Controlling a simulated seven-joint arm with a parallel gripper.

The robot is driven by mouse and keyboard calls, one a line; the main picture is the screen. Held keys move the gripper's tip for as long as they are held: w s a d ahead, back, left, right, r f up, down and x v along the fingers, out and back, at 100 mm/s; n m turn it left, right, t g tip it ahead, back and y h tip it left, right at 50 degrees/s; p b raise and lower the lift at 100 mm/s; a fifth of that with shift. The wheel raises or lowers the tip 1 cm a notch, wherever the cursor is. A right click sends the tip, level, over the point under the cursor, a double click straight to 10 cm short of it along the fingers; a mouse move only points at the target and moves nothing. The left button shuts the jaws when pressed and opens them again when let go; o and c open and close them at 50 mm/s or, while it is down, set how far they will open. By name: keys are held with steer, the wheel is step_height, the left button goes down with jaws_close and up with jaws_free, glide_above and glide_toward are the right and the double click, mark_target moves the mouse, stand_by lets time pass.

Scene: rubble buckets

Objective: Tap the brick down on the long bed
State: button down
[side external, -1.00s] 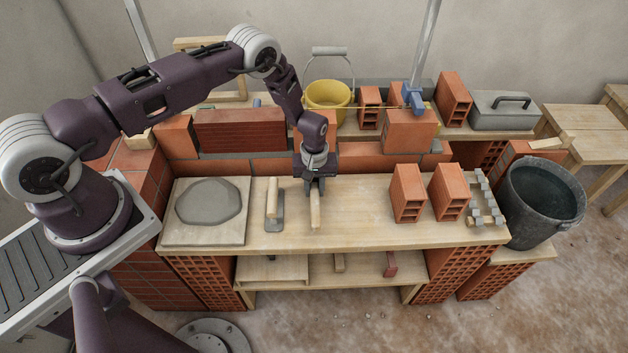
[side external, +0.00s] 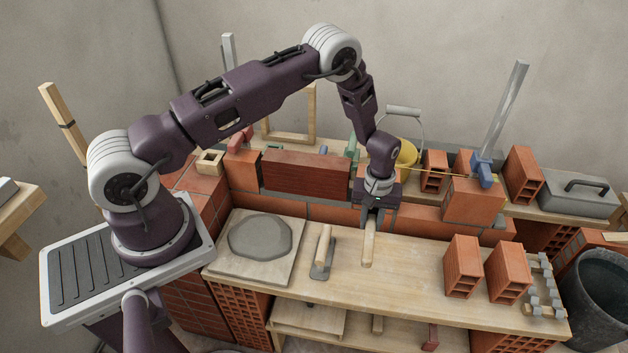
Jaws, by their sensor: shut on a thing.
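A long dark red brick (side external: 307,172) lies on the low brick wall behind the bench, on a thin grey layer that I take for the long bed (side external: 287,196). My gripper (side external: 371,222) points down in front of the wall, to the right of and nearer than that brick. It is shut on a pale wooden handle (side external: 368,245) that sticks out toward the camera above the bench. The rest of the held tool is hidden by the gripper. I cannot tell whether the handle touches the bench. My gripper is apart from the brick.
A trowel (side external: 322,255) lies left of the handle, beside a board (side external: 223,264) with grey mortar (side external: 261,237). Two hollow bricks (side external: 463,267) and a grey rack (side external: 541,285) stand at the right. A taut line (side external: 432,172) runs along the wall near a yellow bucket (side external: 406,152).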

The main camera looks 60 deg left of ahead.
step_height(320, 180, up, 24)
steer(key=s+a+n, duration=0.2)
steer(key=s+a, duration=0.1)
steer(key=a, duration=0.7)
steer(key=s+a+n, duration=0.3)
steer(key=a, duration=0.7)
steer(key=shift+w+a+f, duration=0.1)
steer(key=shift+f, duration=1)
steer(key=shift+w+a+f, duration=0.1)
steer(key=shift+f, duration=0.95)
step_height(320, 180, down, 6)
steer(key=shift+f, duration=0.1)
